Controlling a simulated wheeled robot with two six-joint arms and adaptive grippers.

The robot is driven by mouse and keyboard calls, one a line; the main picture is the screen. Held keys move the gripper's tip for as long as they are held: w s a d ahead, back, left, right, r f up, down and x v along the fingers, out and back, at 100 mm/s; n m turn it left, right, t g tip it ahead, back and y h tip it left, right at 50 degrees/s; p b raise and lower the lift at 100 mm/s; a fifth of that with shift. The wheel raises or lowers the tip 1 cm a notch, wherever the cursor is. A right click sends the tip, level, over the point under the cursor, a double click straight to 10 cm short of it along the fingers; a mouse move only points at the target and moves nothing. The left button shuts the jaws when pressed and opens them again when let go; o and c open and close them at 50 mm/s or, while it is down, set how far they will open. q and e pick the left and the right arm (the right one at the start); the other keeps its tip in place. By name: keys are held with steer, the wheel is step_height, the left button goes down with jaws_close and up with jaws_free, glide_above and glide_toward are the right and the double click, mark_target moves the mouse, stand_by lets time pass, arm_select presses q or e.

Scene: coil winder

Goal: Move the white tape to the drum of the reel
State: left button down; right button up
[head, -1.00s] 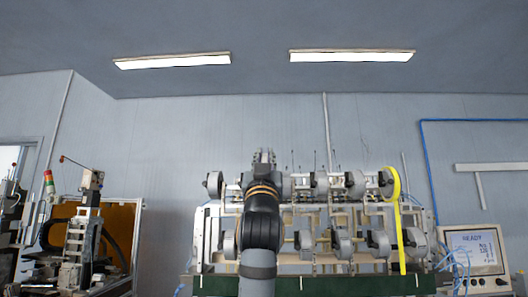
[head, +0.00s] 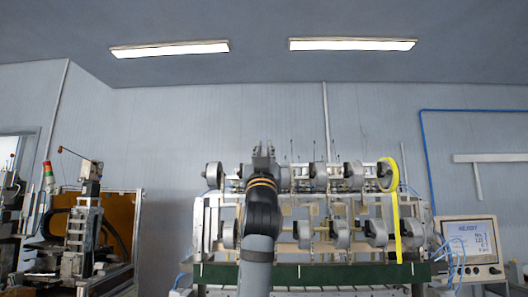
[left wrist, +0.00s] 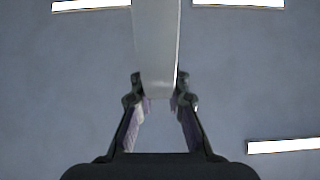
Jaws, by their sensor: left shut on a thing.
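My left gripper (head: 263,150) points upward in front of the winding machine, and its arm covers part of the machine. In the left wrist view the two fingers (left wrist: 158,90) are shut on the white tape (left wrist: 157,45), a pale flat strip running up out of the picture between the fingertips. I cannot make the tape out in the head view. The machine carries several grey reel drums in two rows, such as an upper one (head: 354,170) and a lower one (head: 376,231). Which drum is meant cannot be told. My right gripper is not in view.
A yellow tape (head: 397,225) hangs from the upper right reel. A dark green strip (head: 320,272) runs along the machine's front. A control screen (head: 468,240) stands at the right, and another machine with an orange panel (head: 120,225) at the left.

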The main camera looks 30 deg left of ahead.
arm_select(q)
steer(key=shift+w+a+p, duration=0.35)
steer(key=shift+w+a, duration=0.35)
steer(key=shift+w, duration=0.4)
steer(key=shift+w+a+p, duration=0.3)
steer(key=shift+w+a, duration=0.35)
steer(key=shift+w, duration=0.5)
steer(key=shift+w+a+p, duration=0.35)
steer(key=shift+w+a, duration=0.35)
steer(key=shift+w, duration=0.4)
steer(key=shift+w+a, duration=0.15)
steer(key=shift+w, duration=0.15)
steer(key=w+a, duration=0.4)
steer(key=w, duration=0.2)
steer(key=shift+w+p, duration=0.35)
steer(key=shift+w, duration=0.05)
steer(key=shift+w+d, duration=0.1)
steer(key=shift+w+d+p, duration=0.6)
steer(key=shift+d+p, duration=0.2)
steer(key=shift+d, duration=0.2)
steer(key=shift+w+d+p, duration=0.6)
steer(key=shift+d+p, duration=0.15)
steer(key=shift+d, duration=0.2)
